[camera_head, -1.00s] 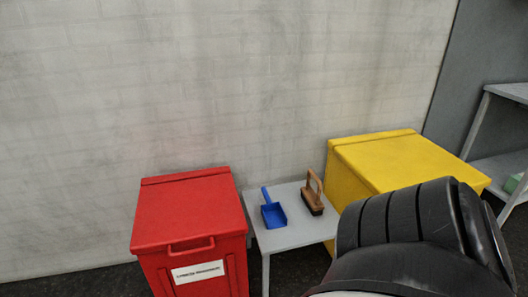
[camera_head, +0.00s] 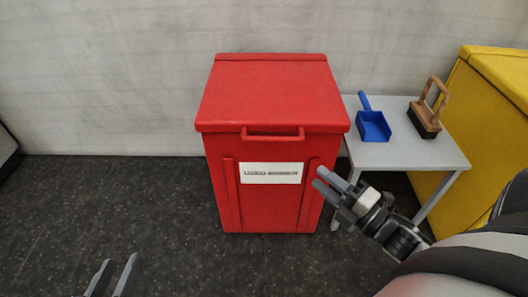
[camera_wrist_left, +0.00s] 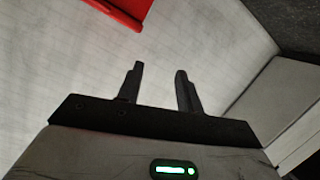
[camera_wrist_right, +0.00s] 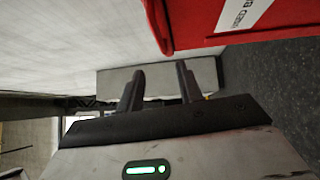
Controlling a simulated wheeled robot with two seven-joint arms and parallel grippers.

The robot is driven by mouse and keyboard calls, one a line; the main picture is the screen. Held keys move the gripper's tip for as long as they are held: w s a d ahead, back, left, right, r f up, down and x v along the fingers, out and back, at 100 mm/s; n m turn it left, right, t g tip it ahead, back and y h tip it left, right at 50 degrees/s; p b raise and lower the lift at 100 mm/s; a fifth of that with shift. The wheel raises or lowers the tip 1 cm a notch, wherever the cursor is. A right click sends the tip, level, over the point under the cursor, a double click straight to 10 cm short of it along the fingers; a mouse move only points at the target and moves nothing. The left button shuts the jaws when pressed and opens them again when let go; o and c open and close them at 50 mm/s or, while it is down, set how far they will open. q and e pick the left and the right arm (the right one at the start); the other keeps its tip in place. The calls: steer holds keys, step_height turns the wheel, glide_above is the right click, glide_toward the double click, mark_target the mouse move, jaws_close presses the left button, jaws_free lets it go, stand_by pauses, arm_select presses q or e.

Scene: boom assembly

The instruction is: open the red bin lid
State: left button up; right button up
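The red bin (camera_head: 228,190) stands against the wall in the middle of the head view. Its red lid (camera_head: 268,90) is shut, with a red handle (camera_head: 273,137) on the front edge above a white label. My right gripper (camera_head: 321,177) is in front of the bin's right side, below the lid edge, open and empty. In the right wrist view its fingers (camera_wrist_right: 160,75) are apart, with the bin's corner (camera_wrist_right: 190,30) above them. My left gripper (camera_head: 115,268) is low at the lower left, apart from the bin; in the left wrist view its fingers (camera_wrist_left: 158,75) are spread and empty.
A small grey table (camera_head: 395,153) right of the bin holds a blue dustpan (camera_head: 373,125) and a wooden-handled brush (camera_head: 427,112). A yellow bin (camera_head: 465,130) stands beyond it. Dark floor (camera_head: 110,205) left of the red bin is clear.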

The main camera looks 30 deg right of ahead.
mark_target(275, 139)
steer(key=shift+n+y, duration=0.4)
steer(key=shift+n, duration=0.3)
steer(key=b+x, duration=0.1)
steer(key=x, duration=0.4)
steer(key=b+x, duration=0.1)
steer(key=x, duration=0.4)
steer(key=b+x, duration=0.2)
steer(key=x, duration=0.4)
steer(key=shift+w+d+f, duration=0.1)
steer(key=shift+d, duration=0.25)
arm_select(q)
steer(key=shift+w+d+r+n+t+h, duration=0.4)
steer(key=shift+d+n+h, duration=0.2)
steer(key=shift+h, duration=0.2)
steer(key=shift+r, duration=0.1)
arm_select(e)
jaws_close()
